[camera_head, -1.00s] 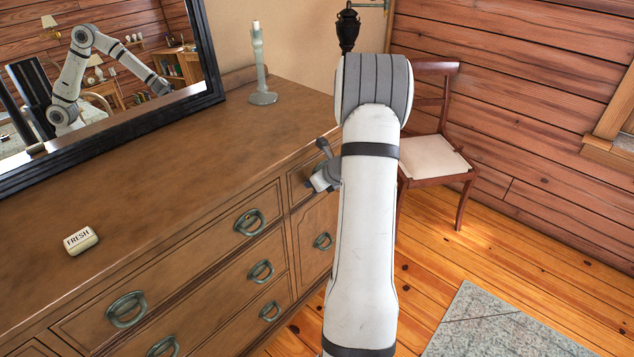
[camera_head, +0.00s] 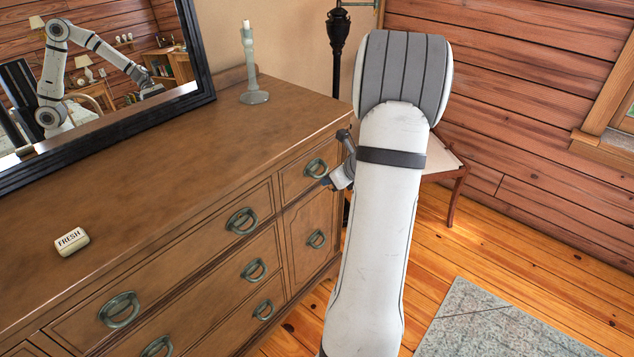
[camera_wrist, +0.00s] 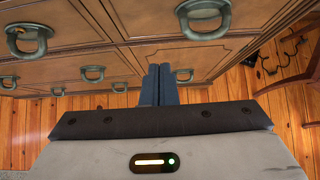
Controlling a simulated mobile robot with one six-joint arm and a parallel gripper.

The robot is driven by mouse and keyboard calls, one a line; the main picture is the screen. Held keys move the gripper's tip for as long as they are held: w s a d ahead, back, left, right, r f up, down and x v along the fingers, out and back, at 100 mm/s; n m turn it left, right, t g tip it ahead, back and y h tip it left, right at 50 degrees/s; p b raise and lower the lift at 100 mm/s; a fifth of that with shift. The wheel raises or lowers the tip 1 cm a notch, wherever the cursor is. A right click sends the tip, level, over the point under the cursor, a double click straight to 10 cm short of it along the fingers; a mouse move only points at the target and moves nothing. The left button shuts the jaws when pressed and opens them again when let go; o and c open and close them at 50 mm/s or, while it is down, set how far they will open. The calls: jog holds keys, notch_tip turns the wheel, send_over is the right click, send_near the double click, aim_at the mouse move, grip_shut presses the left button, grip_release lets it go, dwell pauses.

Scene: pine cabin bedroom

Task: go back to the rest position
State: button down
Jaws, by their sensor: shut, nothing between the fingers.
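My gripper shows in the wrist view (camera_wrist: 157,84) with its two blue-grey fingers together and nothing between them. The drawer fronts and handles of the dresser lie beyond the fingers in that view. In the head view my white arm stands upright right of the middle. A small part of the wrist end shows beside it, and the fingertips are hidden there.
A wooden dresser (camera_head: 150,165) fills the left, with a small FRESH block (camera_head: 72,241), a candlestick (camera_head: 252,70) and a black-framed mirror (camera_head: 196,50) on top. A chair (camera_head: 455,185) stands behind my arm. A grey rug (camera_head: 490,325) lies on the floor at lower right.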

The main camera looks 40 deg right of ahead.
jog(key=s+a+r+n+g+y+p, duration=0.1)
jog(key=s+a+r+n, duration=0.1)
jog(key=a+r+n, duration=0.4)
jog(key=s+a+r+n+g+p, duration=0.15)
jog(key=a+n, duration=0.25)
jog(key=a, duration=0.4)
jog(key=s+a+r+n+g+y, duration=0.1)
jog(key=s+a+r+n+g, duration=0.1)
jog(key=a+r+n, duration=0.4)
jog(key=s+a+r+n+g+h+p, duration=0.1)
jog(key=s+a+r+n+h+p, duration=0.1)
jog(key=s+a+n, duration=0.9)
jog(key=s+r+n+h, duration=0.1)
jog(key=s+n+h, duration=0.1)
jog(key=n, duration=0.4)
jog(key=shift+s+r+g, duration=0.35)
jog(key=shift+s+r, duration=0.05)
jog(key=shift+s, duration=0.45)
